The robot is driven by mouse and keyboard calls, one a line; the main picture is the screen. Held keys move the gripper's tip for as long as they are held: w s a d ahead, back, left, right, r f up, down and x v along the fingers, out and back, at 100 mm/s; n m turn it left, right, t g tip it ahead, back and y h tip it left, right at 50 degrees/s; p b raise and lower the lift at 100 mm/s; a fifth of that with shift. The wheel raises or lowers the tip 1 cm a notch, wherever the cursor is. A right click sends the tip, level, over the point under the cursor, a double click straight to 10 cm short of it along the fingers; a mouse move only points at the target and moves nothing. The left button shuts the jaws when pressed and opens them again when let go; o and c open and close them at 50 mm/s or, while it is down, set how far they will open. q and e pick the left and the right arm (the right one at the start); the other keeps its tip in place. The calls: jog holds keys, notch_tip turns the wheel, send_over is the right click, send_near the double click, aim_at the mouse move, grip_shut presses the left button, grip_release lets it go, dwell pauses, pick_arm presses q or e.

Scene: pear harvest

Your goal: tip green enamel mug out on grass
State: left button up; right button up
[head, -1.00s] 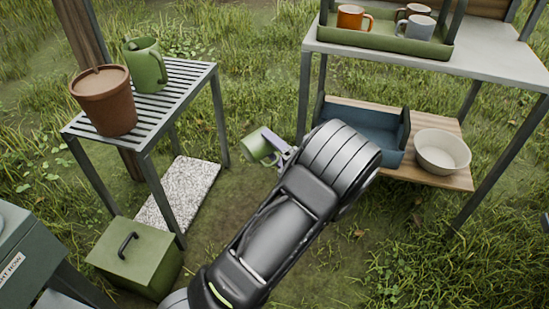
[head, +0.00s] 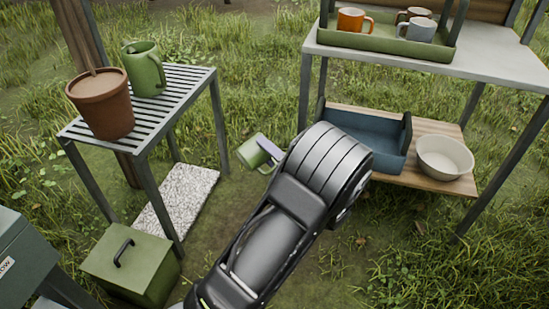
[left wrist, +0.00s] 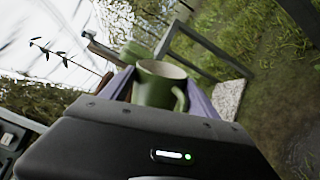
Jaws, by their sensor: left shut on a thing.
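The green enamel mug (head: 254,151) is held over the grass in the middle of the head view, tilted with its mouth toward the lower left. My left gripper (head: 268,149) is shut on it, and my arm and wrist hide part of the gripper. In the left wrist view the green mug (left wrist: 160,84) sits between the two purple-grey fingers (left wrist: 158,92), with its pale inside and its handle on the right showing. I cannot see whether anything is in it. My right gripper is not in view.
A slatted stand (head: 190,87) at left bears a terracotta pot (head: 102,105) and a green jug (head: 144,72). A green lidded box (head: 133,268) and a pale slab (head: 190,198) lie below. At right, a table (head: 490,62) has a tray of mugs; its lower shelf holds a blue bin (head: 365,139) and a bowl (head: 444,158).

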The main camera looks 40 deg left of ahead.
aim_at(261, 163)
pick_arm(q)
jog(key=shift+s+a+f+n+b, duration=0.1)
jog(key=shift+s+f+n+b, duration=0.1)
jog(key=shift+f+n+b, duration=0.2)
jog(key=shift+s+r, duration=0.15)
jog(key=shift+r, duration=0.1)
jog(key=shift+s+a+f+n+p, duration=0.15)
jog(key=shift+n+p, duration=0.15)
jog(key=shift+n, duration=0.4)
jog(key=n, duration=0.1)
jog(key=f+n, duration=0.1)
jog(key=n, duration=0.1)
jog(key=shift+s, duration=0.3)
jog(key=n, duration=0.1)
jog(key=f+n, duration=0.1)
jog(key=shift+s+a+n, duration=0.15)
jog(key=shift+s+n, duration=0.15)
jog(key=shift+s, duration=0.1)
jog(key=s+a+f+n+b, duration=0.2)
jog(key=s+n, duration=0.4)
jog(key=n, duration=0.1)
jog(key=shift+f, duration=0.2)
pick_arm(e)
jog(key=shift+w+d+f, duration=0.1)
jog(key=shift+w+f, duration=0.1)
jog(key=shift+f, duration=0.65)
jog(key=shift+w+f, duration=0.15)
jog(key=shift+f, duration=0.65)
